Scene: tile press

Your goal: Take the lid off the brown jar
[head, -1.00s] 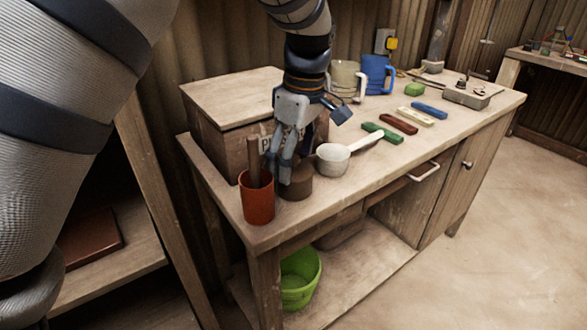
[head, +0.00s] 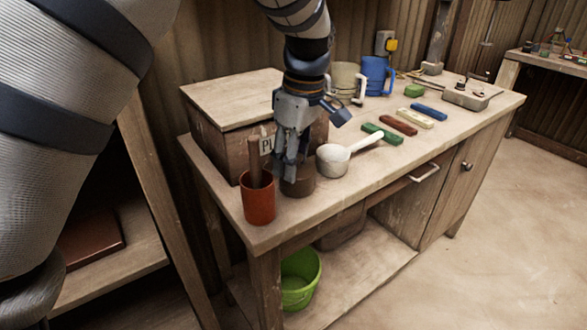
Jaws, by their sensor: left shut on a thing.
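The brown jar (head: 303,187) stands upright on the workbench, near its front left end. My left gripper (head: 289,174) comes down from above and is shut at the top of the jar. Its fingers hide most of the lid, so I cannot see exactly which part of the lid they grip. No gap shows between the lid and the jar body. My right gripper is not in view.
A red cup (head: 258,203) with a wooden handle in it stands close left of the jar. A white ladle (head: 333,161) lies close right. A wooden box (head: 228,141) is behind. Colored bars, mugs and a metal tray (head: 472,97) sit farther right.

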